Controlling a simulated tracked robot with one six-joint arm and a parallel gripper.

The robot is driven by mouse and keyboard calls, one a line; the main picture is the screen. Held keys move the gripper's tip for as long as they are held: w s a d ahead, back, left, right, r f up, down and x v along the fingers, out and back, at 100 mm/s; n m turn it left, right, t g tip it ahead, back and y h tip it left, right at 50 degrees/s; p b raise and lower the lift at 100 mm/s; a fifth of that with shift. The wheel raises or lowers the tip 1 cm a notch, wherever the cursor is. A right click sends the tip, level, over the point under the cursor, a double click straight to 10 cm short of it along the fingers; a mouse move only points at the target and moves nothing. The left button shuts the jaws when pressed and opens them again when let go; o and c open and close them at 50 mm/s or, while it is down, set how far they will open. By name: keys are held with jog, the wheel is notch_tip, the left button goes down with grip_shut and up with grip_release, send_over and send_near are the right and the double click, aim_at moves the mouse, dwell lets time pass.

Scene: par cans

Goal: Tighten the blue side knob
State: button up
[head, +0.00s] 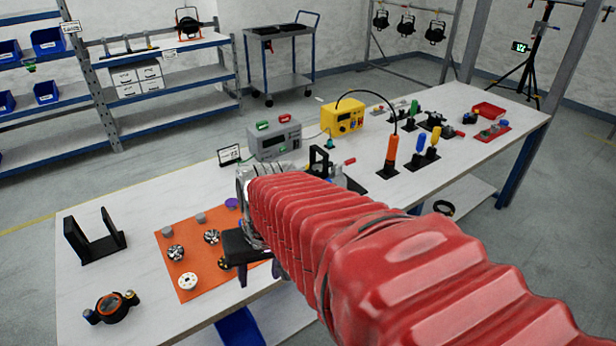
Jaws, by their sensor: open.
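A dark ring-shaped fixture part (115,307) with an orange-brown inside lies on the white table at the front left. A small bluish knob (91,317) sticks out from its left side, and another small knob shows at its upper right. How tight the blue knob sits cannot be told. My gripper (243,272) is open, over the right edge of the orange mat, to the right of the ring part and apart from it. My red-sleeved arm hides much of the gripper and the table behind it.
The orange mat (166,246) holds several small round parts. A black U-shaped bracket (95,250) stands behind the ring part. A grey box (275,143), yellow box (342,117) and upright tools stand farther back. White table surface is clear around the ring part.

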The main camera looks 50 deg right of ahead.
jog(key=w+d+f+m+t, duration=0.1)
jog(key=d+f, duration=0.4)
jog(key=d, duration=0.7)
jog(key=w+d+f+m+t, duration=0.1)
jog(key=w+d+f+t, duration=0.2)
jog(key=d, duration=1)
jog(key=w+d+f+m+t, duration=0.1)
jog(key=d+f+t, duration=0.4)
jog(key=d, duration=0.7)
jog(key=shift+w+d+f, duration=0.15)
jog(key=shift+w+f, duration=0.1)
jog(key=shift+f, duration=0.25)
jog(key=shift+w+d+f, duration=0.15)
jog(key=shift+w+f, duration=0.1)
jog(key=shift+f, duration=0.25)
jog(key=w+d+r+n+t+h, duration=0.1)
jog(key=d+r+n+h, duration=0.2)
jog(key=d+n, duration=0.3)
jog(key=shift+w+d+r+n+h, duration=0.2)
jog(key=shift+d+r+n+h, duration=0.1)
jog(key=shift+r, duration=0.05)
jog(key=x, duration=1.3)
jog(key=shift+w, duration=0.45)
